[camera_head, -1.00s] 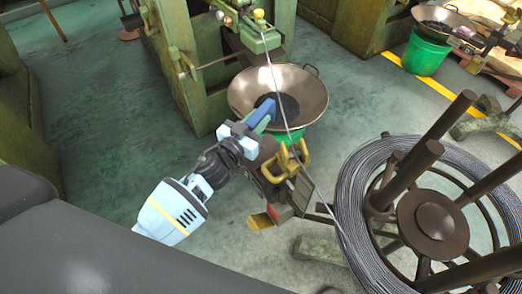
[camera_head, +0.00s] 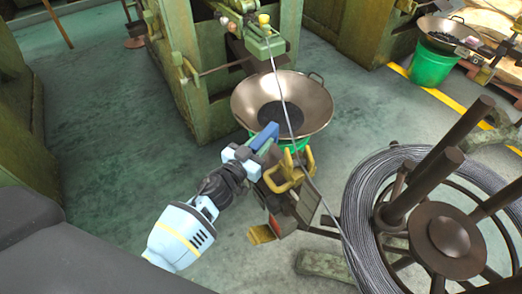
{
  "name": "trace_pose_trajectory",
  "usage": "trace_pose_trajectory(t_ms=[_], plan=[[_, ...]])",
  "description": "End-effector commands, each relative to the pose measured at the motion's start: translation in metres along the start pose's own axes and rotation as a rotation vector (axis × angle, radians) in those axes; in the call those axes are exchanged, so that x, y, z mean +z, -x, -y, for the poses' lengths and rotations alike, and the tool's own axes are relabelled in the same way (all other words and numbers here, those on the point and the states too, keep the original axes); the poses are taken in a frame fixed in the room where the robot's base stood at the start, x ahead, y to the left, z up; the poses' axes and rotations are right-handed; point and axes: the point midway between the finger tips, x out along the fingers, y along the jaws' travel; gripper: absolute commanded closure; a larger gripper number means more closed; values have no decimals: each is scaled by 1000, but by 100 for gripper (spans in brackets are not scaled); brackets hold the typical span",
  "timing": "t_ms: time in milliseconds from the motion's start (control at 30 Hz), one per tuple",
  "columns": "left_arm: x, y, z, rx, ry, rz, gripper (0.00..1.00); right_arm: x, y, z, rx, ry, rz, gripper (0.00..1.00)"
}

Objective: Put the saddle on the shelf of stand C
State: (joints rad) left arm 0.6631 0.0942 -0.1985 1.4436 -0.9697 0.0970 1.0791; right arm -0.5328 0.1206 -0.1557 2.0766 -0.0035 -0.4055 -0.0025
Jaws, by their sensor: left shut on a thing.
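My left gripper (camera_head: 246,152) is in the middle of the view, its pale blue arm coming from the lower left. It is shut on a blue piece (camera_head: 265,137), apparently the saddle; its full shape is partly hidden by the jaws. The piece is in front of the metal bowl in the picture, left of the wire. Just right of and below the jaws is a small dark stand (camera_head: 304,204) with yellow looped brackets (camera_head: 290,172); I cannot tell whether the gripper touches it. No letter is readable, so I cannot confirm stand C. My right gripper is not in view.
A large wire coil on a dark spoked reel (camera_head: 440,238) fills the lower right. Its wire (camera_head: 298,148) runs up to the green machine (camera_head: 210,80). A wide bowl (camera_head: 315,100) stands on a green bucket. Green floor (camera_head: 110,140) is clear on the left.

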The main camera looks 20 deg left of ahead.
Motion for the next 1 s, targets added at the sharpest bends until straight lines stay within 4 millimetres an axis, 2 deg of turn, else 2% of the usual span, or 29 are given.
trace_pose_trajectory(t_ms=[100, 200, 500, 633, 667, 800, 1000], plan=[[21, 0, -1, -1, 5, 4, 100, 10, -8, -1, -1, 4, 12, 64], [32, 0, -1, -1, 4, 3, 100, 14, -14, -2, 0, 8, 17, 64], [32, 0, 0, 1, 1, 0, 100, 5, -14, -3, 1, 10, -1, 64], [36, 0, 0, 1, 2, 1, 100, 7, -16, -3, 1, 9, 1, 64], [36, 0, 0, 0, 2, 2, 73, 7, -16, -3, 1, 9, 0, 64], [35, 0, 0, 0, 1, 2, 55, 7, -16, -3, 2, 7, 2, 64], [35, 0, 0, 0, 2, 2, 53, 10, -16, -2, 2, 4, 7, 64]])
